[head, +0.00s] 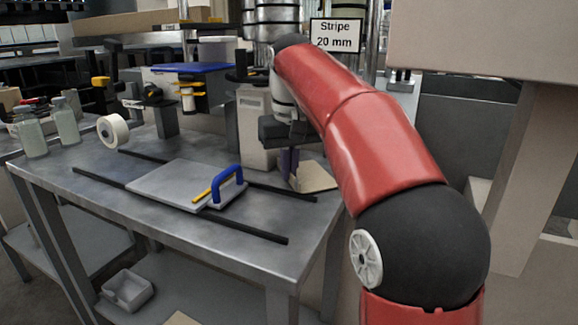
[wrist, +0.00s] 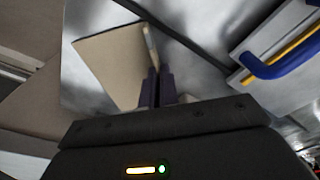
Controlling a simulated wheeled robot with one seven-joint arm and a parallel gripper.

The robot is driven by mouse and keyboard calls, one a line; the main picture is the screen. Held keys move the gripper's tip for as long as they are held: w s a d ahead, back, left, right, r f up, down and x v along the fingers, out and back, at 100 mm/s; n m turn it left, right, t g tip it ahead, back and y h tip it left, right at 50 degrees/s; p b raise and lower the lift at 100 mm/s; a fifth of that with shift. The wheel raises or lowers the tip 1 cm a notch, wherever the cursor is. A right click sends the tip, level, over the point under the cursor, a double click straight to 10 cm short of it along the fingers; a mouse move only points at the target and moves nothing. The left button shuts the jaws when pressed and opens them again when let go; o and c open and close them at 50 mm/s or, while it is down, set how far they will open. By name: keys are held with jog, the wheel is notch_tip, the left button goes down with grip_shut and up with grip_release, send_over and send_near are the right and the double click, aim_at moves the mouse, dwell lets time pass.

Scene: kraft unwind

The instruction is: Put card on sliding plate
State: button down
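The tan card (head: 316,177) is at the right end of the metal table, beside the rear dark rail. In the wrist view the card (wrist: 108,65) shows a broad flat face and a narrow upright flap. My gripper (head: 291,168) points down at the card, partly hidden by my arm. In the wrist view its fingers (wrist: 158,82) are close together with the flap between them. Whether the card touches the table is unclear. The pale grey sliding plate (head: 160,182) lies left of the card between two dark rails, with a blue handle (head: 229,186) at its right end.
A yellow strip (head: 213,188) lies beside the handle. The front rail (head: 180,206) and rear rail (head: 285,191) run along the table. A white roll (head: 113,131) and bottles (head: 65,122) stand at left. A pale box (head: 254,130) stands behind my gripper.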

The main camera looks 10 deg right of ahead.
jog(key=shift+f, duration=0.2)
jog(key=c, duration=1.7)
grip_release()
